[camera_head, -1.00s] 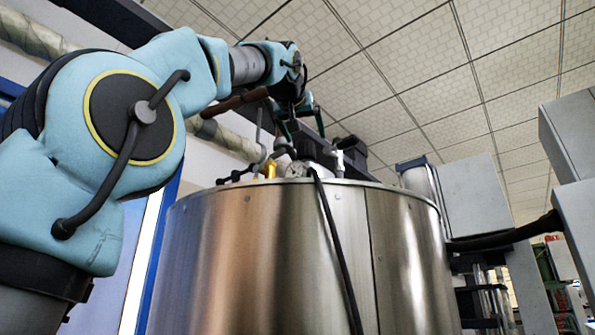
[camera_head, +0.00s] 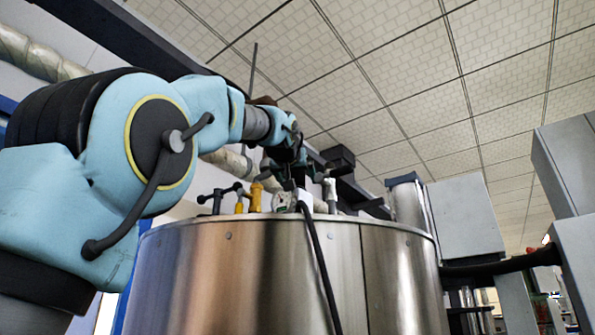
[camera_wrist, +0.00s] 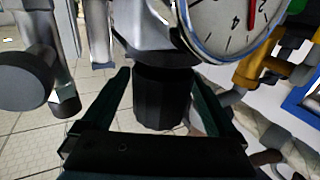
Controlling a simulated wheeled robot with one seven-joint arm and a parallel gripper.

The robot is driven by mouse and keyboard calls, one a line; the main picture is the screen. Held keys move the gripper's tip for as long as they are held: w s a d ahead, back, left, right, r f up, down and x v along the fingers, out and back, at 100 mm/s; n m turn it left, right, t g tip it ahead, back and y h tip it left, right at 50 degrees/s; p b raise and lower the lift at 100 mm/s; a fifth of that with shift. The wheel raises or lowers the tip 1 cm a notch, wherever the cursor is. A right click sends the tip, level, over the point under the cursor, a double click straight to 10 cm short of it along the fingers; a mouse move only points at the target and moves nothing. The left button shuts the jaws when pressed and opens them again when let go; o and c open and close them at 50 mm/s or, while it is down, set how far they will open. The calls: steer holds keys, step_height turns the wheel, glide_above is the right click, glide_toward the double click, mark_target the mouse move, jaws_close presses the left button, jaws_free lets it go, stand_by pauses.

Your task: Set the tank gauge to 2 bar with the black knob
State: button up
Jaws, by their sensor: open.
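The black knob (camera_wrist: 160,98) is a dark ribbed cylinder in the middle of the wrist view. My gripper (camera_wrist: 158,76) is open, with one dark finger on each side of the knob. A gap shows on the left; contact on the right is hard to judge. In the head view the gauge (camera_head: 284,200) sits small on the tank top, below my gripper (camera_head: 290,172). The knob is not clear there.
The steel tank (camera_head: 260,275) fills the centre of the head view. Yellow fittings (camera_head: 255,198), a black-handled valve (camera_head: 219,195) and a pale fitting (camera_head: 330,192) stand on its top. A black cable (camera_head: 318,260) hangs down its front. Grey boxes (camera_head: 466,215) stand at the right.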

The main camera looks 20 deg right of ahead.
steer(key=shift+w+d, duration=0.25)
steer(key=shift+w, duration=0.25)
steer(key=shift+c, duration=0.2)
steer(key=c, duration=1.3)
steer(key=shift+c, duration=0.2)
